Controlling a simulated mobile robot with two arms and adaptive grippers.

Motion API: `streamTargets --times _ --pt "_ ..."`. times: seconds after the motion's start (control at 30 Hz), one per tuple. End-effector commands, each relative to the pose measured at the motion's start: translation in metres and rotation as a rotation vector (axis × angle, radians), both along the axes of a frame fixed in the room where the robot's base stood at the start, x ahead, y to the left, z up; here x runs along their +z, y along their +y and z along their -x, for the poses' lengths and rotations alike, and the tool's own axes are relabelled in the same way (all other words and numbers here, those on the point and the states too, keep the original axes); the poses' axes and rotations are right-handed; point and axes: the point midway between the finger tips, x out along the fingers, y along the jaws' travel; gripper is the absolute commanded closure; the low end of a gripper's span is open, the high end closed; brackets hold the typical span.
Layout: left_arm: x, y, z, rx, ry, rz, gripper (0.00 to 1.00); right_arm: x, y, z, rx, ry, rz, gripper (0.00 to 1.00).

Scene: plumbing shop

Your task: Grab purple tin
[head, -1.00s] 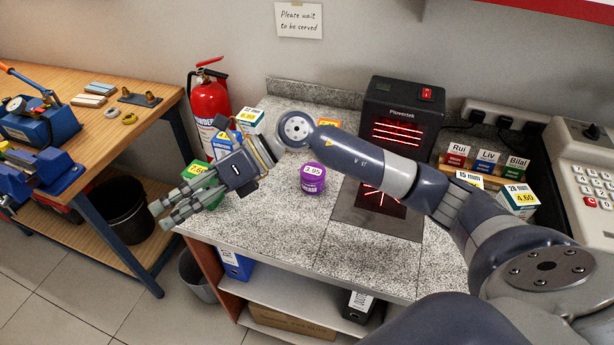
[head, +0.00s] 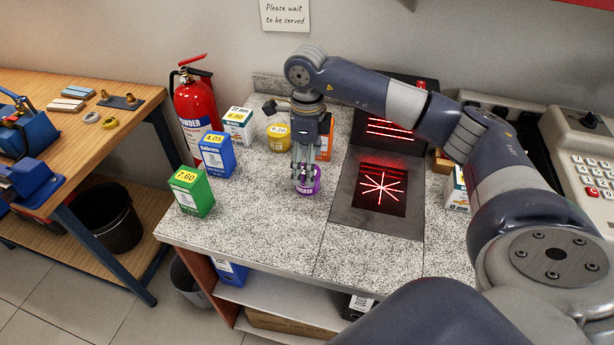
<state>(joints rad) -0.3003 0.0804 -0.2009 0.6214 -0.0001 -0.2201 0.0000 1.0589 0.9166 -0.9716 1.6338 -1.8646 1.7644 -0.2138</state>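The purple tin (head: 310,187) stands upright on the speckled counter, left of the dark scanner plate. My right gripper (head: 305,183) points down right over it, with its fingers in front of and around the tin's top. The fingers cover most of the tin and its price label. I cannot tell whether they touch it or have closed on it. My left gripper is not in view.
A green box (head: 191,192), a blue box (head: 217,154), a white box (head: 239,126), a yellow tin (head: 279,137) and an orange box (head: 326,141) stand close by. The scanner plate (head: 345,208) lies to the right. The counter's front (head: 270,235) is clear.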

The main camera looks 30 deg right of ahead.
Motion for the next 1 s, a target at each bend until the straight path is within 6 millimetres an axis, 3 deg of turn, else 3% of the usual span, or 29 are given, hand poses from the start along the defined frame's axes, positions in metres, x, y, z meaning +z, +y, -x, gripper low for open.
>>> streamTargets --times 0.17,0.43,0.73,0.97,1.0 --pt "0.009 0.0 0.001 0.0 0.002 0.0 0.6 -0.012 -0.001 -0.001 0.001 0.002 -0.001 0.24" --pt "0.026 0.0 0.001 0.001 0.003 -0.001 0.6 -0.05 -0.003 -0.004 0.002 0.001 -0.002 0.24" --pt "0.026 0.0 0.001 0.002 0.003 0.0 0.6 -0.057 -0.003 -0.004 0.002 -0.002 -0.002 0.24" --pt "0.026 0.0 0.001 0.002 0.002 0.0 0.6 -0.057 -0.003 -0.004 0.002 -0.001 -0.003 0.74" --pt "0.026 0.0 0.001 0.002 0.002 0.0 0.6 -0.057 -0.003 -0.004 0.002 -0.001 -0.003 0.77"
